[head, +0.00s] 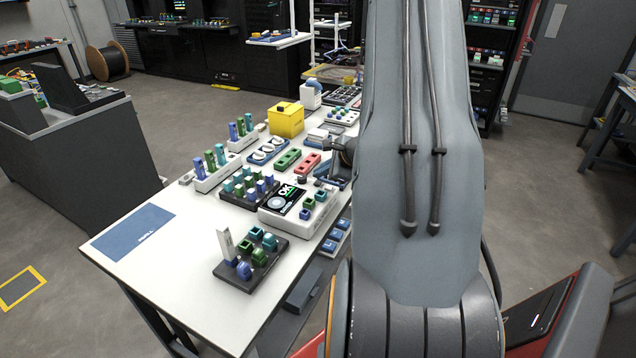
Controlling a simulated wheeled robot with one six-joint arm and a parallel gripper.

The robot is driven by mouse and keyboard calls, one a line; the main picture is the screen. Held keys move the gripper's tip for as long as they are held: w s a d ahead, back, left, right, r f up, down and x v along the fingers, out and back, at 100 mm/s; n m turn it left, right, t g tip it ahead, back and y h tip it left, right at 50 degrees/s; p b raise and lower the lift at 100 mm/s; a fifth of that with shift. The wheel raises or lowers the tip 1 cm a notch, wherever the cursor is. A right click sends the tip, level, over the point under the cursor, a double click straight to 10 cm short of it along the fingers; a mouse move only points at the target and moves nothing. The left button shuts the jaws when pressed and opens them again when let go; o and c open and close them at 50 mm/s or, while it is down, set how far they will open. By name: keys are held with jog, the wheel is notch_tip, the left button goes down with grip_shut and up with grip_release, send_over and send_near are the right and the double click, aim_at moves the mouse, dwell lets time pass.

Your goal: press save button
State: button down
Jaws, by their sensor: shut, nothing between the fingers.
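I cannot read any label, so I cannot tell which part is the save button. My gripper (329,178) is just behind the device's far edge, left of my arm. It is small and partly hidden by my arm. It is shut with nothing in it. I cannot tell whether it touches anything.
Close around the device are a dark tray of coloured blocks (250,262), another block rack, a green holder (287,160) and a red holder (307,164). A yellow box (286,119) stands farther back. A blue mat (134,232) lies at left. The table's front left is clear.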

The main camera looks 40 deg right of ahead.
aim_at(320, 186)
jog(key=shift+f+b, duration=0.9)
jog(key=shift+b, duration=0.5)
dwell(0.9)
jog(key=shift+r, duration=0.1)
jog(key=shift+r+p, duration=0.35)
jog(key=shift+r, duration=0.45)
jog(key=shift+r, duration=0.1)
notch_tip(320, 186, up, 5)
jog(key=p, duration=0.2)
jog(key=shift+p, duration=0.35)
dwell(0.8)
